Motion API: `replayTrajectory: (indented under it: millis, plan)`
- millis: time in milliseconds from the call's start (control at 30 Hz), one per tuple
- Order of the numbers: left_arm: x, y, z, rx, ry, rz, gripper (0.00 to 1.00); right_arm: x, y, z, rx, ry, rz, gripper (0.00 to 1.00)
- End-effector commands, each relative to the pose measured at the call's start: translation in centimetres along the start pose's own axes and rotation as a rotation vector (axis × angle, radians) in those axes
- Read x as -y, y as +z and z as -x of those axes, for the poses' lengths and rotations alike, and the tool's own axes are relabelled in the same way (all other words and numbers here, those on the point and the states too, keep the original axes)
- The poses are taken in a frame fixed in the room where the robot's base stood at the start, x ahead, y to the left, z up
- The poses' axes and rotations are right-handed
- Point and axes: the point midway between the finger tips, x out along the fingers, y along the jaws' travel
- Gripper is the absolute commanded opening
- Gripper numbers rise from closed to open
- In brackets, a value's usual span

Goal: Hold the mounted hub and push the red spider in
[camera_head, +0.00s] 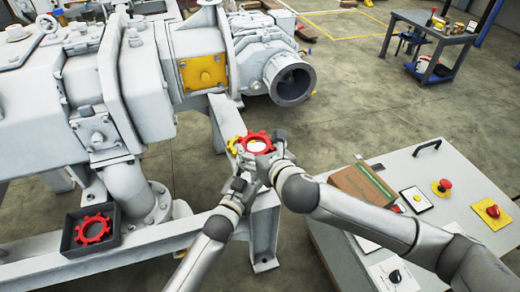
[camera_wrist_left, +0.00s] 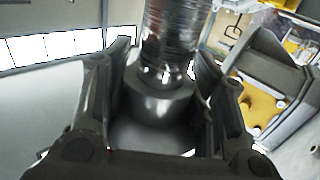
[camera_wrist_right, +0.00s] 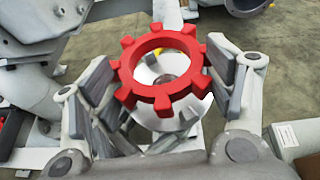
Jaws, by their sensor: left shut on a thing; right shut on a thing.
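A red spider (camera_head: 257,143), a toothed ring, is at the frame's edge near the middle of the head view. In the right wrist view the red spider (camera_wrist_right: 163,68) lies between the fingers of my right gripper (camera_wrist_right: 165,95), which is shut on it. A silvery hub (camera_wrist_right: 165,88) shows through and below the ring; whether they touch is unclear. My left gripper (camera_head: 243,183) is just below and left of the right one. In the left wrist view its fingers are shut around the grey round hub (camera_wrist_left: 155,105), with a metal shaft (camera_wrist_left: 172,40) behind it.
Another red spider (camera_head: 93,230) lies in a dark tray (camera_head: 69,238) at left. The large grey machine (camera_head: 150,70) fills the upper left. A control console (camera_head: 440,172) with a cardboard box (camera_head: 362,188) stands at right, near my right arm.

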Motion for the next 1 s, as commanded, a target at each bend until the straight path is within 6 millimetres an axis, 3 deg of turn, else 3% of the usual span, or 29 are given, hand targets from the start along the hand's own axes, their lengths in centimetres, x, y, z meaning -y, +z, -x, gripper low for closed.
replayTrajectory:
  millis: [1000]
  plan:
    - [0.0,0.0,0.0,-0.001,0.001,-0.006,0.0,0.1,-1.5,-0.4,-0.014,-0.004,0.003,0.41]
